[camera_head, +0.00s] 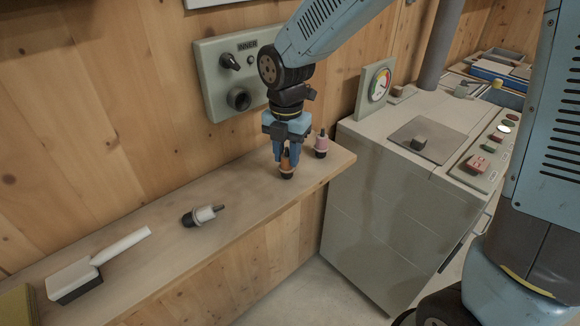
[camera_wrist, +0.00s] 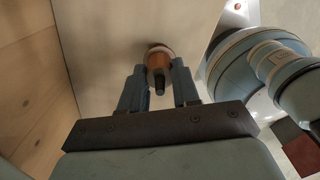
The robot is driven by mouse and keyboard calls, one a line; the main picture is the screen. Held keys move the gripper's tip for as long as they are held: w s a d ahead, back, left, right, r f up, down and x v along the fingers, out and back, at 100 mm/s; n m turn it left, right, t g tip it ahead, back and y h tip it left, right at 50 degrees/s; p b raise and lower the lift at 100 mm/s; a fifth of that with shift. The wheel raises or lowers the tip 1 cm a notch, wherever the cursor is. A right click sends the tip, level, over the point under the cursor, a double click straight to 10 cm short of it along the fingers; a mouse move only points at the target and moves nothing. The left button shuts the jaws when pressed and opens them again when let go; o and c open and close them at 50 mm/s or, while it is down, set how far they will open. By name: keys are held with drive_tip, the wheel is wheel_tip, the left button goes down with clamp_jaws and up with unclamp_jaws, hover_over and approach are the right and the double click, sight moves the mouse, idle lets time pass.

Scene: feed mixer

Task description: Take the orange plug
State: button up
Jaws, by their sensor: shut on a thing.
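The orange plug (camera_head: 286,163) stands upright at the right part of the wooden shelf (camera_head: 240,178), with a dark base and dark tip. My gripper (camera_head: 285,158) comes down from above and is shut on it, the fingers hiding part of its sides. In the wrist view the orange plug (camera_wrist: 158,62) sits between the two fingers of my gripper (camera_wrist: 158,82), its dark tip pointing toward the palm. Whether its base touches the shelf is hard to tell.
A pink plug (camera_head: 321,146) stands close to the right. A white plug (camera_head: 203,215) lies on its side further left, and a white-handled brush (camera_head: 95,267) lies beyond it. A grey panel (camera_head: 215,62) with a dark socket is on the wall behind. A grey machine (camera_head: 385,190) stands right of the shelf.

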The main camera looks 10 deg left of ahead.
clamp_jaws()
drive_tip(key=shift+r, duration=3.5)
